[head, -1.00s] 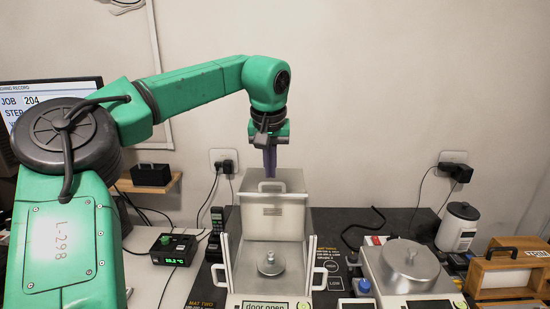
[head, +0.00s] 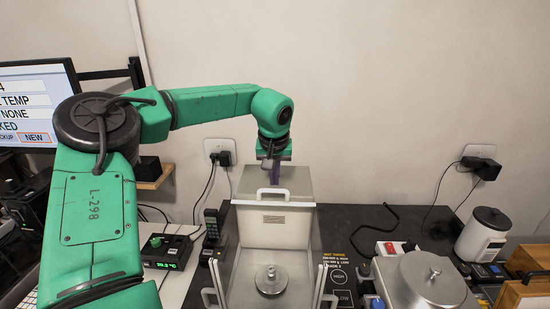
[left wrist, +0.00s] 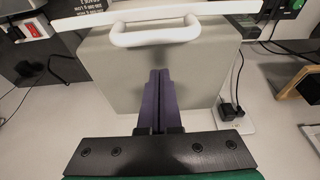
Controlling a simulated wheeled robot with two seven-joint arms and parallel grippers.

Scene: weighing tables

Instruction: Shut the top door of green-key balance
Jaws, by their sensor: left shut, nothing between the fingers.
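The balance with a tall clear-walled chamber (head: 232,262) stands in the middle of the head view; its keys are out of frame. Its top door (head: 296,181), a grey panel with a white handle (head: 272,193), is slid back over the rear housing, so the chamber is open above. A metal weight (head: 271,277) sits on the pan inside. My left gripper (head: 275,181) is shut and empty, its purple fingers pointing down over the rear of the door. The left wrist view shows the fingers (left wrist: 160,75) over the door panel (left wrist: 205,75), behind its handle (left wrist: 155,32); contact is unclear.
A second balance with a round metal lid (head: 425,280) stands at right, beside a white canister (head: 483,235). A small black box with a green readout (head: 168,252) and a dark handset (head: 212,225) are at left. The wall rises close behind.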

